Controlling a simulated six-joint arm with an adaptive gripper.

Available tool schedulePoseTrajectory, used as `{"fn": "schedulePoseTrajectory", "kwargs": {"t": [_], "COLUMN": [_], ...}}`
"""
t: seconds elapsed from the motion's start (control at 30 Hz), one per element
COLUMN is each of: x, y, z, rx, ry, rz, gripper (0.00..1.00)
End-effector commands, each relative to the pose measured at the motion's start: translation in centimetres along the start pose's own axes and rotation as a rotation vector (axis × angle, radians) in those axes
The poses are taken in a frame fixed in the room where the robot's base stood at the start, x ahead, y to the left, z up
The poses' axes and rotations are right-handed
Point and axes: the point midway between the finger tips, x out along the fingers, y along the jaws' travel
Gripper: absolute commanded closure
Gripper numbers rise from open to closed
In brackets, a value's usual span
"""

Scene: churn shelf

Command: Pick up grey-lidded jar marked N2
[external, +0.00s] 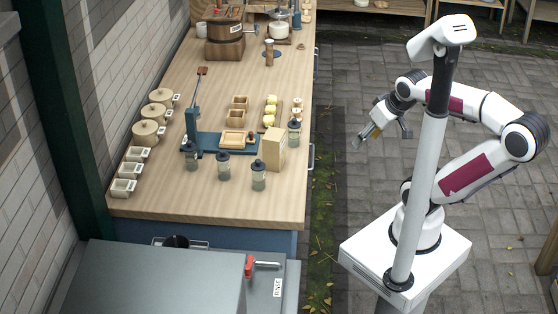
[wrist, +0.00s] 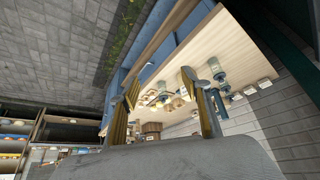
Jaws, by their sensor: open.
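My gripper (external: 362,137) is off the counter's right side, over the paving, apart from every jar. In the wrist view my gripper (wrist: 160,80) is open and empty, with a jar (wrist: 219,76) seen beyond the right finger.
A tan box (external: 274,149) stands between the front and right-edge jars. A blue press stand (external: 193,122) with a lever is behind the left jars. Lidded pots (external: 145,132) and small bins (external: 124,187) line the left side. The counter's front strip is clear.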

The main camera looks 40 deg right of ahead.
Motion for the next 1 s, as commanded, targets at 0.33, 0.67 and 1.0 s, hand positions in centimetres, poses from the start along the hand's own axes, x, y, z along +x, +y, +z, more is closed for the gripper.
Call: {"fn": "schedulePoseTrajectory", "kwargs": {"t": [0.33, 0.67, 1.0], "x": [3.4, 7.7, 12.4], "y": [2.6, 5.4, 7.4], "z": [-4.9, -10.5, -15.1], "rx": [-0.041, -0.121, -0.220], "ry": [0.074, 0.174, 0.274], "rz": [0.073, 0.139, 0.168], "gripper": [0.52, 0.52, 0.52]}}
